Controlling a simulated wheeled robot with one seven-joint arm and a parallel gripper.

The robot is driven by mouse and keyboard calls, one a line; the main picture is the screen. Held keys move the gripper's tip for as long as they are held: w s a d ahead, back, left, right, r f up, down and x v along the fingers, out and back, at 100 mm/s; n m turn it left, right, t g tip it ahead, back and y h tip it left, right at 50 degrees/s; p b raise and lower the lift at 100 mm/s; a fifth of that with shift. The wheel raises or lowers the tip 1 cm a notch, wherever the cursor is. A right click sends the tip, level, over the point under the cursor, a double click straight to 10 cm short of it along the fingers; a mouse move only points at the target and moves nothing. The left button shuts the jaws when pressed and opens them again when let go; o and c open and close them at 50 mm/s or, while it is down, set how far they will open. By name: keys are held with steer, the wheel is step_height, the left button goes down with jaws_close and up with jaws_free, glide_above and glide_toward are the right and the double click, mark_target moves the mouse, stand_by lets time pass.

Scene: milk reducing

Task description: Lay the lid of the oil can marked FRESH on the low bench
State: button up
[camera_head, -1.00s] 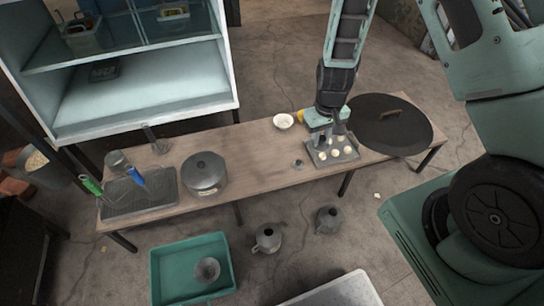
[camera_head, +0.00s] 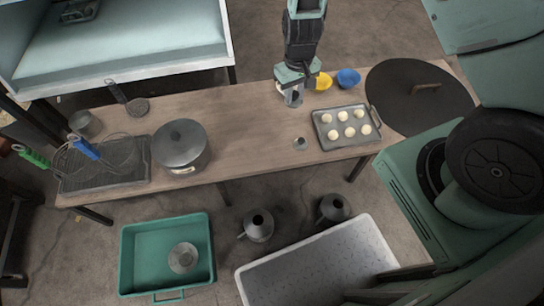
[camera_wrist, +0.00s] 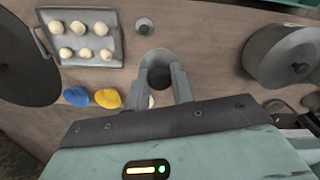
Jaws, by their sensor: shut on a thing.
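The long wooden bench (camera_head: 240,118) crosses the head view. My gripper (camera_head: 292,98) is over its back middle part, shut on a small grey round piece (camera_wrist: 158,72) with a dark round top, which shows between the fingers in the wrist view. I cannot tell whether it touches the bench. A small grey lid-like piece (camera_head: 300,143) lies on the bench left of the bun tray; it also shows in the wrist view (camera_wrist: 144,27). Two grey cans with dark open tops, a left one (camera_head: 258,228) and a right one (camera_head: 333,209), stand on the floor. No FRESH mark is readable.
A lidded pot (camera_head: 180,148) and rack (camera_head: 100,170) stand left. The bench between pot and gripper is clear.

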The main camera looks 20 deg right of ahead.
steer(key=n+b, duration=0.1)
steer(key=b, duration=1.2)
glide_toward(272, 149)
step_height(272, 149, down, 6)
steer(key=b, duration=0.3)
steer(key=shift+f+b, duration=0.1)
steer(key=shift+b, duration=0.3)
steer(key=shift+f, duration=0.1)
steer(key=o, duration=1)
